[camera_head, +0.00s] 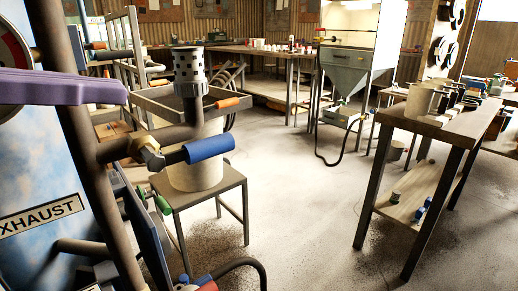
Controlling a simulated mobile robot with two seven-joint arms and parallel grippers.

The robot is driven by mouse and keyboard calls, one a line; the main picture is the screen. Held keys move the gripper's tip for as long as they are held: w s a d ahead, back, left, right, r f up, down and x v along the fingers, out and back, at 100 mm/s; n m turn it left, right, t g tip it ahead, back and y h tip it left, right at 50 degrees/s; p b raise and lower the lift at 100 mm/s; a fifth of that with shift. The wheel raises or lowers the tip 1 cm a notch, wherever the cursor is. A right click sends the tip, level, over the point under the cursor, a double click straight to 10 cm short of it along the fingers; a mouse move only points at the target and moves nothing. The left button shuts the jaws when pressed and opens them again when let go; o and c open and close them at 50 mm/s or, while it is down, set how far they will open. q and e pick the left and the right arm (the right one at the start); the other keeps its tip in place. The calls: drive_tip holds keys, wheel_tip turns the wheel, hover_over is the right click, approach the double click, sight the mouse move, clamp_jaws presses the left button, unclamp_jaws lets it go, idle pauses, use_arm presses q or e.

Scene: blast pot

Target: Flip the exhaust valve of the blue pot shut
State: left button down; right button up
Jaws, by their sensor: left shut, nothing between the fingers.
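The blue pot (30,245) stands at the left edge, cut off by the frame, with an EXHAUST label (41,214) on its side. The exhaust valve (148,153) sits on a dark pipe beside it. Its blue lever grip (208,147) points right and slightly up, roughly along the pipe run. A perforated muffler (189,68) tops that pipe. My right gripper is not in view.
A purple handle (60,87) crosses in front of a gauge (12,55). A dark upright pipe (72,90) stands close. A pale bucket (196,178) sits on a stool (205,190) behind the lever. A workbench (425,125) stands right; the middle floor is clear.

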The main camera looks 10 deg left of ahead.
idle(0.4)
use_arm(q)
drive_tip(key=p, duration=0.1)
hover_over(197, 146)
wheel_tip(197, 146, down, 2)
drive_tip(key=shift+f+b, duration=0.55)
drive_tip(key=shift+f, duration=1.65)
